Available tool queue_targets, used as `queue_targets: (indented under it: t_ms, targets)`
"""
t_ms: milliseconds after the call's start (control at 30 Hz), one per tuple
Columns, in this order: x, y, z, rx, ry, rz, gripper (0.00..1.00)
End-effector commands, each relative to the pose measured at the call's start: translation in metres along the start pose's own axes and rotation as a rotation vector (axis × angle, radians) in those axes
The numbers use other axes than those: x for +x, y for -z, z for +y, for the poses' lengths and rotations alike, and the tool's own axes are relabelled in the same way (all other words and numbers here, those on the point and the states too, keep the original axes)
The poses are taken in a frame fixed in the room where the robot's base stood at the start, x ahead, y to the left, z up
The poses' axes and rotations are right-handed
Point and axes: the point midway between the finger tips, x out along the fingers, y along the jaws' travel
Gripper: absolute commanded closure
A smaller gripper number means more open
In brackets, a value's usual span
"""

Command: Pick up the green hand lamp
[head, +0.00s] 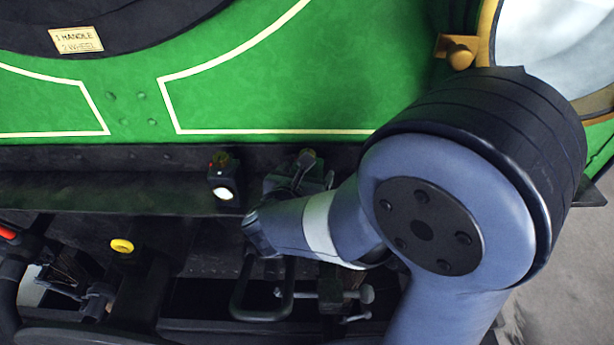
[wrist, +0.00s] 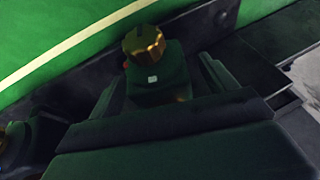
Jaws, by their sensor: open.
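A dark green hand lamp (wrist: 158,78) with a ridged brass cap shows in the wrist view, with a small pale square on its body. It stands between the two spread fingers of my gripper (wrist: 160,86), and its lower part is hidden by the gripper. I cannot tell whether a finger touches it. In the head view my gripper (head: 300,184) is at the dark ledge, with the lamp's brass top (head: 308,157) just showing beyond it.
A similar dark lamp (head: 223,184) with a white lens stands on the ledge (head: 110,190) to the left. A green panel (head: 270,85) rises behind. A yellow knob (head: 122,246), levers and a black loop handle (head: 262,302) lie in front. A brass-rimmed round window (head: 487,35) is at upper right.

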Motion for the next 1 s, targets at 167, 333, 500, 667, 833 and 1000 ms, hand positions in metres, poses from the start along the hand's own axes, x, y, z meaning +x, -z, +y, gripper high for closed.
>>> queue_targets:
  t_ms: [167, 333, 500, 667, 833, 1000]
  targets:
    - [0.024, -0.003, 0.000, -0.001, 0.004, 0.002, 0.20]
    - [0.032, -0.003, 0.001, 0.001, 0.000, 0.000, 0.20]
    - [0.031, -0.003, 0.001, 0.001, 0.000, 0.000, 0.20]
    - [0.031, -0.003, 0.001, 0.000, 0.000, 0.000, 0.33]
    - [0.031, -0.003, 0.001, 0.000, 0.000, 0.000, 0.47]
    - [0.031, -0.003, 0.001, 0.000, 0.000, 0.000, 0.61]
